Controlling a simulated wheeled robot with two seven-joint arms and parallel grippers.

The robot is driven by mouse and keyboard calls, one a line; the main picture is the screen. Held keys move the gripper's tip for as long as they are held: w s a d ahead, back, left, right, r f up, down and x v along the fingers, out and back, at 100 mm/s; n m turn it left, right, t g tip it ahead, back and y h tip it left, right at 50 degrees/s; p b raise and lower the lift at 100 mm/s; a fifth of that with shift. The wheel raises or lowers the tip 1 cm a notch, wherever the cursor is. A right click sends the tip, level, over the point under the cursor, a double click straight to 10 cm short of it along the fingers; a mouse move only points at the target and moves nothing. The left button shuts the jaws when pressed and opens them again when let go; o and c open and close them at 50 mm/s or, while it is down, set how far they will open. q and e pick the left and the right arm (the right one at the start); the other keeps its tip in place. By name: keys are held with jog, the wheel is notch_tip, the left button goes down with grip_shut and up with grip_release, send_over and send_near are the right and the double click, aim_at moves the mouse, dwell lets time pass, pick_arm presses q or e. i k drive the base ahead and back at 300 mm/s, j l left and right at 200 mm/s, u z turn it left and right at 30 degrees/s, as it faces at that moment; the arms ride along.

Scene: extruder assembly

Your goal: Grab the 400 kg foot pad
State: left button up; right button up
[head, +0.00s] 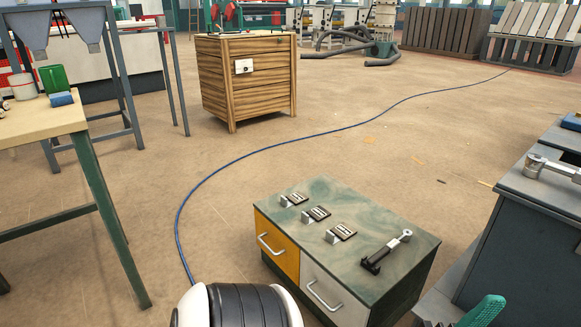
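Three small grey metal pieces with dark marked plates stand in a diagonal row on the green top of a low cabinet (390,215). The far one (293,199) is at the left, the middle one (316,213) beside it, and the near one (341,234) nearest the centre. The markings are too small to read, so I cannot tell which, if any, is the 400 kg foot pad. A metal tool-like piece with a dark end (386,252) lies to their right. Neither of my grippers is in view.
The cabinet has a yellow drawer (276,246) and a grey drawer (332,291). A dark bench (525,230) stands at right, a wooden-topped table (40,122) at left. A wooden crate (247,80) stands behind. A blue cable (262,150) crosses the open floor.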

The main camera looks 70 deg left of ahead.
aim_at(318, 213)
jog(key=k+j+u, duration=0.1)
jog(key=j+u, duration=0.75)
jog(key=u, duration=0.15)
jog(key=j+u, duration=0.1)
jog(key=j, duration=0.65)
jog(key=j+u, duration=0.1)
jog(key=j, duration=0.6)
jog(key=i, duration=0.05)
